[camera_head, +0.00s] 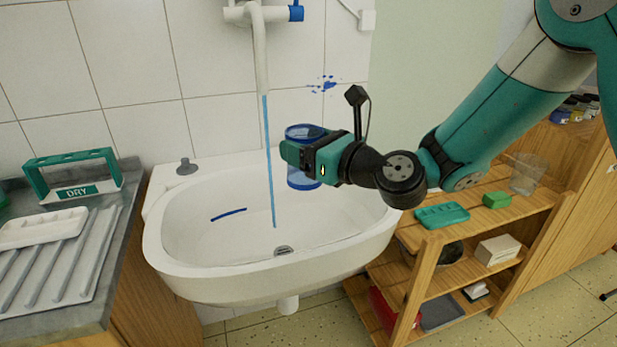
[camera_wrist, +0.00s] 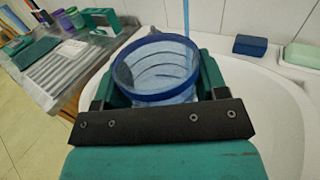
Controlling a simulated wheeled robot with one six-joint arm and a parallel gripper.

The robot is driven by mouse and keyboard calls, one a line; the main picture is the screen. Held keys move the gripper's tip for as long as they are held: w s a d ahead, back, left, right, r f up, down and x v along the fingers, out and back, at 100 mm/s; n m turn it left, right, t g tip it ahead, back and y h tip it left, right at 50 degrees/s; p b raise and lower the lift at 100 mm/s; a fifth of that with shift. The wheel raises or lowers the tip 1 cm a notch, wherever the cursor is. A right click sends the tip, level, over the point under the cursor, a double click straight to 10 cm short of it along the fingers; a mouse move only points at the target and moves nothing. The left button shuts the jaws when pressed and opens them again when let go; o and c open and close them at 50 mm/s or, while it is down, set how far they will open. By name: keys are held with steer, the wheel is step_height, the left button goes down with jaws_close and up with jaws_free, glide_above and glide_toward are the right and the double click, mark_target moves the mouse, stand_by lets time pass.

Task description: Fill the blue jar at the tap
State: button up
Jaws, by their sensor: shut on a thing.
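The blue jar (camera_head: 302,180) is clear with blue bands and is held upright above the right part of the white sink (camera_head: 170,262). My gripper (camera_head: 296,155) is shut around its sides. In the wrist view the jar (camera_wrist: 158,97) has an open top, and its clear wall shows ridges; I cannot tell whether any water is inside. The tap (camera_head: 261,60) is running. Its thin blue water stream (camera_head: 269,150) falls beside the jar, to its left in the head view, and lands in the basin near the drain (camera_head: 283,250).
A counter with a green rack marked DRY (camera_head: 75,180) and a white ribbed drainer (camera_head: 60,265) stands left. A wooden shelf (camera_head: 480,225) at right holds a green tray and a clear cup (camera_head: 526,175). Blue and pale green blocks (camera_wrist: 250,45) lie on the sink's rim.

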steer(key=shift+s+d+f, duration=0.15)
steer(key=shift+f, duration=0.25)
steer(key=shift+w+a+r+p, duration=0.25)
steer(key=shift+w+p, duration=0.15)
steer(key=shift+p, duration=0.1)
steer(key=w+a+p, duration=0.3)
steer(key=w, duration=0.3)
steer(key=shift+w+a+f+p, duration=0.15)
steer(key=shift+a+p, duration=0.2)
steer(key=shift+a, duration=0.05)
steer(key=w+a+p, duration=0.3)
steer(key=w+p, duration=0.3)
steer(key=shift+a, duration=0.35)
